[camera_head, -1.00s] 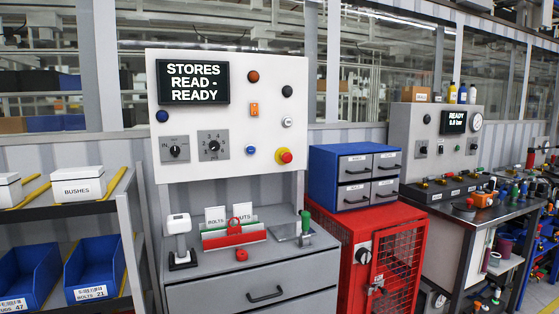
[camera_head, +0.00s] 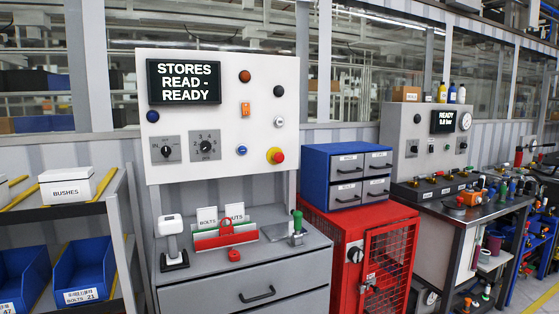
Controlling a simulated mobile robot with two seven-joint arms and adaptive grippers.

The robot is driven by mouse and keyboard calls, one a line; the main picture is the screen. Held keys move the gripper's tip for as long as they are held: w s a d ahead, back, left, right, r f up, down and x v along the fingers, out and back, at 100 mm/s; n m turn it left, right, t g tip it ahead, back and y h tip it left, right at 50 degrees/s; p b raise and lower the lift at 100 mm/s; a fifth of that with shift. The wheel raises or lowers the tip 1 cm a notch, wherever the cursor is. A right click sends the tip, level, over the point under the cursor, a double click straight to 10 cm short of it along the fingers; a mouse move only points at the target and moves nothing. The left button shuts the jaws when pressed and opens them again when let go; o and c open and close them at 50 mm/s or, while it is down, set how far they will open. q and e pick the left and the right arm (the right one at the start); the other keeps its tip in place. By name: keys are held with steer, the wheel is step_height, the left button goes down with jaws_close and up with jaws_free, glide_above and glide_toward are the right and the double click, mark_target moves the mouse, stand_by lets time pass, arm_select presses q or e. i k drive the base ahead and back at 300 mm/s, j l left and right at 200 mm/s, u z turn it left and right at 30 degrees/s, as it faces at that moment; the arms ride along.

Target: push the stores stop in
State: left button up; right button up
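The stores panel (camera_head: 215,115) is a white upright board above a grey drawer cabinet. Its screen (camera_head: 184,82) reads "STORES READ - READY". The stores stop (camera_head: 277,156) is a red mushroom button on a yellow ring at the panel's lower right. It stands out from the panel face. Neither of my grippers shows in the head view.
A grey cabinet (camera_head: 230,286) stands below the panel, with a red holder (camera_head: 226,236) and a white scanner-like device (camera_head: 172,241) on top. Right of it, a blue drawer box (camera_head: 330,168) sits on a red cage cabinet (camera_head: 337,227). A shelf with bins (camera_head: 84,268) stands left.

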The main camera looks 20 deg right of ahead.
mark_target(278, 158)
steer(key=i+l+u, duration=0.1)
steer(key=l, duration=0.35)
steer(key=i+l+u, duration=0.1)
steer(key=l, duration=0.4)
steer(key=i+l+u, duration=0.1)
steer(key=l, duration=0.4)
